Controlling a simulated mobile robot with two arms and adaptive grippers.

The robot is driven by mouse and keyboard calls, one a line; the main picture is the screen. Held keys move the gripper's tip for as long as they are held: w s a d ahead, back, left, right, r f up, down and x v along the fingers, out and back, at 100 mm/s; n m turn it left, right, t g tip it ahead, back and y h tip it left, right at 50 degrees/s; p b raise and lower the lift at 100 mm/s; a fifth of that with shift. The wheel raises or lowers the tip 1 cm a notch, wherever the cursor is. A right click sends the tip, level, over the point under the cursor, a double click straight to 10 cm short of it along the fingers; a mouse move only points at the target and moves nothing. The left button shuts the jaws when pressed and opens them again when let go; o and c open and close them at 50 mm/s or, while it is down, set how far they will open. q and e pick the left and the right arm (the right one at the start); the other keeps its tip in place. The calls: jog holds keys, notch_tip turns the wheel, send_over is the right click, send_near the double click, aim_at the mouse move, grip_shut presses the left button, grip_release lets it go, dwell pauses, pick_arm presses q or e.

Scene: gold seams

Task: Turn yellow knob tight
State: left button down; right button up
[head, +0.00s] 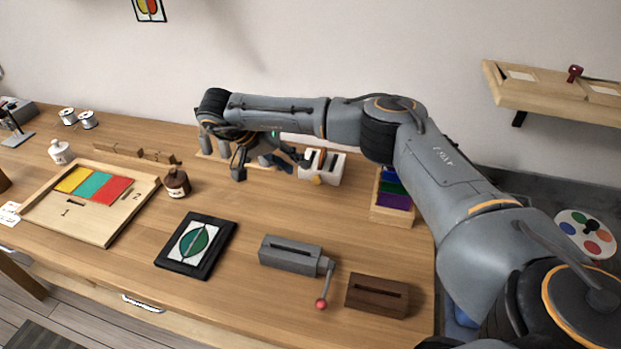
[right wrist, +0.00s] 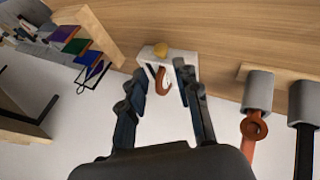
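The yellow knob (head: 317,180) is on the front of a small white device (head: 335,168) with slots in its top, near the back of the table. In the right wrist view the yellow knob (right wrist: 160,49) shows at the far side of the white device (right wrist: 146,58), beyond my fingertips. My right gripper (head: 296,161) is just left of the device in the head view. In the right wrist view my right gripper (right wrist: 158,76) is open, with its two fingers spread towards the device and nothing clearly held. Whether a finger touches the device cannot be told. My left gripper is out of view.
A wooden rack (head: 391,213) with coloured pieces stands right of the device. A grey block with a red-tipped lever (head: 290,255), a dark brown slotted block (head: 377,295) and a black-framed picture (head: 196,245) lie in front. A wooden tray (head: 95,235) is at left.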

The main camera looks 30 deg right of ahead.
aim_at(313, 179)
jog(key=x, duration=0.7)
jog(key=shift+s+d+f, duration=0.1)
jog(key=shift+d+f, duration=0.15)
jog(key=shift+f, duration=0.1)
jog(key=shift+c, duration=0.4)
grip_shut()
